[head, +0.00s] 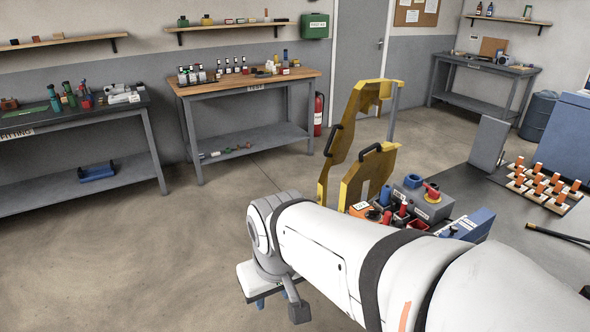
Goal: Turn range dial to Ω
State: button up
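I cannot make out a range dial or an Ω mark in this view. A grey box with a red rotary handle (432,191) stands among small items on the dark bench at the right. A small orange item (374,213) lies left of it, too small to read. My white arm reaches from the lower right to the left, over the bench's near side. My gripper (273,299) hangs down at the arm's end over the floor, apart from the bench items. Blue parts show under its white body, partly hidden by a grey wrist piece, so its opening is unclear.
Yellow panels with black handles (368,150) stand upright at the bench's far left edge. Rows of orange-topped pieces (541,183) sit at the right. A wooden-topped workbench (252,87) stands by the back wall. The floor at the left is clear.

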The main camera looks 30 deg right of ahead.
aim_at(374, 213)
jog(key=z, duration=0.75)
jog(key=i, duration=1.25)
jog(key=z, duration=0.95)
jog(key=k, duration=0.75)
jog(key=z, duration=0.15)
jog(key=i, duration=0.85)
jog(key=u, duration=0.15)
